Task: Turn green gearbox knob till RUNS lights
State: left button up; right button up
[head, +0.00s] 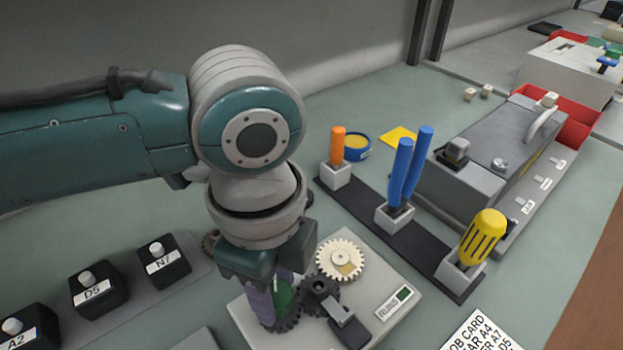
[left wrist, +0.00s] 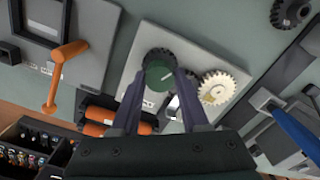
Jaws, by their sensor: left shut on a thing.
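The green knob (head: 283,296) sits on a dark gear on the pale gearbox plate (head: 245,318); my gripper hides part of it. In the left wrist view the knob (left wrist: 158,82) shows its round top with a pale pointer line. My left gripper (head: 272,305) points down with its purple fingers shut on the knob, one on each side; they also show in the left wrist view (left wrist: 160,88). A cream gear (head: 340,258) and a dark gear with a crank-like arm (head: 320,292) are beside it. The RUNS label (head: 387,312) has a dark green window (head: 404,293) that looks unlit. My right gripper is out of view.
A dark tool rack (head: 415,242) with an orange tool, blue-handled pliers and a yellow screwdriver (head: 482,236) stands right of the gearbox. Black labelled blocks (head: 163,262) stand at left. A card (head: 480,333) lies at front right. An orange lever (left wrist: 62,65) shows in the left wrist view.

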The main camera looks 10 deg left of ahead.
pick_arm(q)
jog(key=m, duration=0.4)
jog(key=shift+r+p, duration=0.1)
jog(key=shift+p, duration=0.3)
jog(key=shift+c, duration=0.2)
jog(key=m, duration=0.5)
jog(key=shift+m, duration=0.4)
jog(key=m, duration=0.5)
jog(key=m+b, duration=0.1)
jog(key=m, duration=0.4)
jog(key=shift+m, duration=0.4)
jog(key=o, duration=1.1)
jog(key=shift+c, duration=0.2)
